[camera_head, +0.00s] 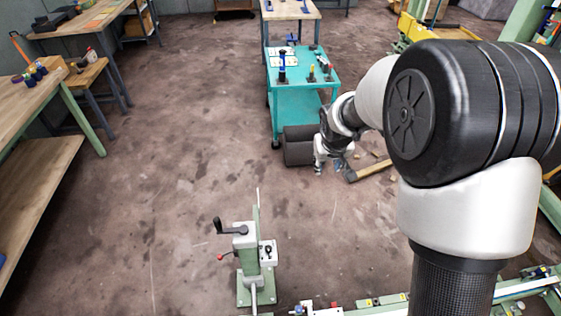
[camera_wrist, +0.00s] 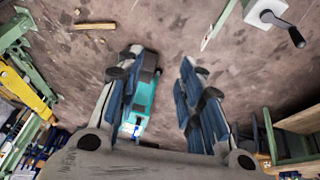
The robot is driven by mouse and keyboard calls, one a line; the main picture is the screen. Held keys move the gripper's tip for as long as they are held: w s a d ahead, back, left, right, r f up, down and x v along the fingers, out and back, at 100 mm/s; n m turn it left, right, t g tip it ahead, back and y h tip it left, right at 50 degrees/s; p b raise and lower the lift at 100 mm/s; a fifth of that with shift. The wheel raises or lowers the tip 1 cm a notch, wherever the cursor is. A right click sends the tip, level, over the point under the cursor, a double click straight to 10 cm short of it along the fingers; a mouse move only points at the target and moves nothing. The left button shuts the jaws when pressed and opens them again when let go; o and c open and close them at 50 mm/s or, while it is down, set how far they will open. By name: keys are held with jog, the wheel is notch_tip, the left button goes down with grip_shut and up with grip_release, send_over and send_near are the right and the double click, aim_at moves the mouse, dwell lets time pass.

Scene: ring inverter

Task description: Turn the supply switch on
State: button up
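A green and grey machine (camera_head: 255,270) stands on the floor at the lower middle of the head view, with a black crank and a red-knobbed lever. A small pale box (camera_head: 268,251) with a dark knob is on its right side; I cannot tell whether it is the supply switch, or its setting. The machine's black crank (camera_wrist: 291,34) shows at the upper right of the wrist view. My gripper (camera_head: 332,168) is beyond the machine and to its right, apart from it. In the wrist view my gripper (camera_wrist: 160,68) has its fingers spread with nothing between them.
A teal cart (camera_head: 322,78) with small tools stands behind my gripper. Wooden workbenches (camera_head: 40,160) line the left side. Pale green rails (camera_head: 385,301) with small parts run along the lower right. Wood pieces (camera_head: 368,171) lie near the gripper. The floor left of the machine is clear.

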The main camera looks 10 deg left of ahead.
jog(key=w+a+f+n+p, duration=0.1)
jog(key=w+a+f+p, duration=0.15)
jog(key=f, duration=0.35)
jog(key=w+a+f+p, duration=0.1)
jog(key=w+a+f, duration=0.1)
jog(key=a+f, duration=0.3)
jog(key=n+g+y+p, duration=0.1)
jog(key=n+y+p, duration=0.2)
jog(key=p, duration=0.4)
send_near(268, 248)
jog(key=b+x, duration=0.8)
jog(key=b, duration=1.4)
jog(key=shift+w+f, duration=0.2)
jog(key=shift+f, duration=0.05)
jog(key=c, duration=0.8)
